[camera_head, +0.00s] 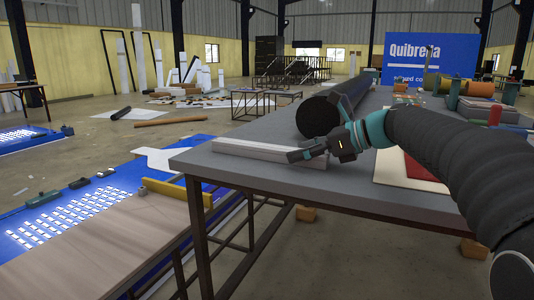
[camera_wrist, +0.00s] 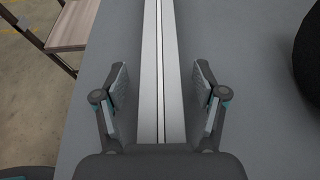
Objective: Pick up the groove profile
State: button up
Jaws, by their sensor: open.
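The groove profile (camera_head: 262,152) is a long, light silver bar lying flat along the near left part of the grey table (camera_head: 240,178). In the wrist view the profile (camera_wrist: 159,70) runs lengthwise up the picture, with a dark slot down its middle. The profile's near end is hidden behind the gripper body.
A large black roll (camera_head: 318,115) lies on the table behind the profile; its edge shows at the right of the wrist view. A red and cream sheet stack (camera_head: 410,170) lies right of my gripper. A lower blue bench (camera_head: 75,210) with white LED pieces stands left.

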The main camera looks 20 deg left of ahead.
jog(key=shift+a+f, duration=0.1)
jog(key=shift+a, duration=0.1)
grip_shut()
jog(key=shift+r, duration=0.6)
jog(key=r, duration=0.2)
jog(key=d+r+p, duration=0.1)
jog(key=r, duration=0.1)
jog(key=shift+w, duration=0.15)
jog(key=r+v, duration=0.1)
jog(key=v, duration=1.1)
jog(key=shift+w+a+r, duration=0.15)
jog(key=shift+w, duration=0.6)
jog(key=shift+r, duration=2.45)
